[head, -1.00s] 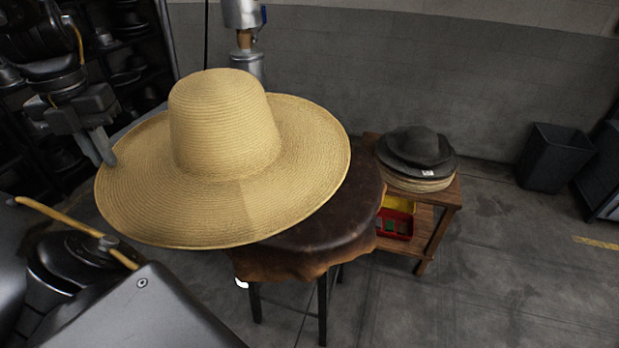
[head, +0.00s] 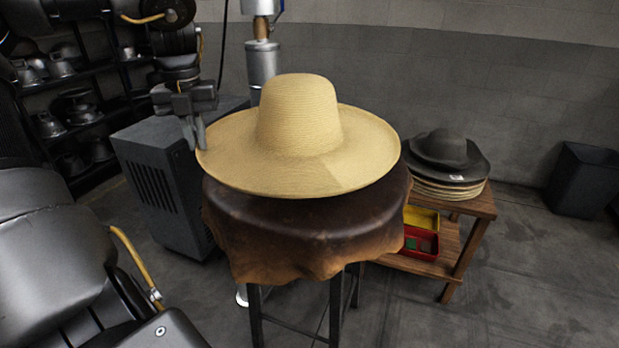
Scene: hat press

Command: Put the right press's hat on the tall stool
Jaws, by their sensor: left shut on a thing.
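A wide-brimmed straw hat (head: 300,120) is over the round top of the tall stool (head: 260,225), crown up. The stool has a dark leather cover that hangs down over its edge. My left gripper (head: 196,140) is shut on the left edge of the hat's brim. The brim covers the back of the stool top; I cannot tell whether the hat rests on the stool or is held just above it. My right gripper does not show.
A wooden side table (head: 478,206) to the right bears stacked hats (head: 447,160), with yellow and red bins (head: 420,242) below. A grey cabinet (head: 165,180) stands left of the stool. A dark bin (head: 583,180) is at the far right. Floor at the right front is clear.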

